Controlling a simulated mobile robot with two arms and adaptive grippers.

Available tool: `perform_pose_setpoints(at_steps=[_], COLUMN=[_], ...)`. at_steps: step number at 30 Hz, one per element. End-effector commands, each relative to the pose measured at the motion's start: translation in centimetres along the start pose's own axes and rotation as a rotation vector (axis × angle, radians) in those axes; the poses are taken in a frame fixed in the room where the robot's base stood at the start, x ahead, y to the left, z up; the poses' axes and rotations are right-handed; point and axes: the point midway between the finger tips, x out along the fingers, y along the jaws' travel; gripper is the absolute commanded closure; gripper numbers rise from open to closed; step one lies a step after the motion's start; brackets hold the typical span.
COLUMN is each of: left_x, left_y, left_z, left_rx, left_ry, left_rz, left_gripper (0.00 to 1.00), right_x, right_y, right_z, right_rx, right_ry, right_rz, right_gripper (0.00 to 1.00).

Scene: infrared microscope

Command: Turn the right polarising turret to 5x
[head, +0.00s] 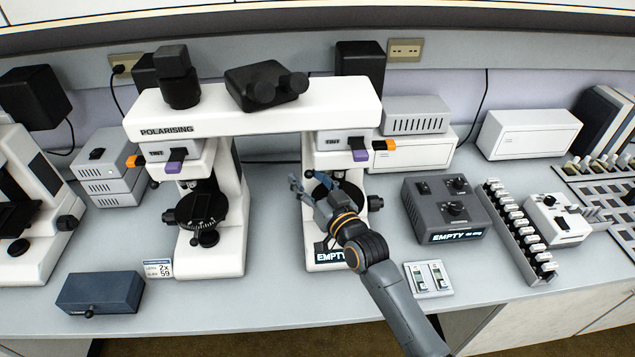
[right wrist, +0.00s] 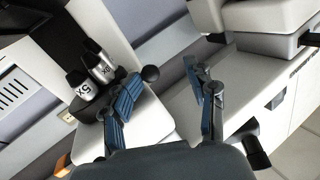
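The white double polarising microscope (head: 258,115) stands at the middle of the bench in the head view. My right gripper (head: 316,190) is at its right stand, in front of the nosepiece area, and hides most of the right turret. In the right wrist view, two silver objectives of the turret show, one marked 5X (right wrist: 83,88) and one that seems to read 10X (right wrist: 100,70). They are beside my gripper's left finger. The right gripper (right wrist: 165,85) is open, its blue-padded fingers apart with no objective between them. A black ball knob (right wrist: 151,73) is close to the left finger. My left gripper is not in view.
The left stand's round stage (head: 203,208) is to the left. A dark control box labelled EMPTY (head: 446,208) and a small two-switch panel (head: 429,279) are to the right of my arm. A blue-grey box (head: 100,293) sits at front left.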

Motion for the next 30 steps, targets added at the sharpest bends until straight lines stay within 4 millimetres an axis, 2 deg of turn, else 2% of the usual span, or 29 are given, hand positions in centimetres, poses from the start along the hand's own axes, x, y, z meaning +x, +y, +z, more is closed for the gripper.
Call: perform_pose_setpoints(at_steps=[1, 19, 23, 30], left_x=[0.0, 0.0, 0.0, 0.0], left_y=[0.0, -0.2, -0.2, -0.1], left_z=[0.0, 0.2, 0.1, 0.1], left_rx=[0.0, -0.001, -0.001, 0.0], left_ry=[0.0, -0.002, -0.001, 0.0], left_rz=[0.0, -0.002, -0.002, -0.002], left_gripper=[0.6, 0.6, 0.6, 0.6], right_x=[0.2, -0.3, -2.1, -7.4], right_y=[-0.7, -0.6, -0.4, 0.0], right_z=[-0.4, 0.0, 0.2, 0.1], right_rx=[0.001, 0.003, 0.002, 0.001], right_ry=[0.008, 0.0, -0.002, 0.001], right_rz=[-0.01, -0.009, -0.007, -0.002], right_gripper=[0.56, 0.56, 0.56, 0.56])
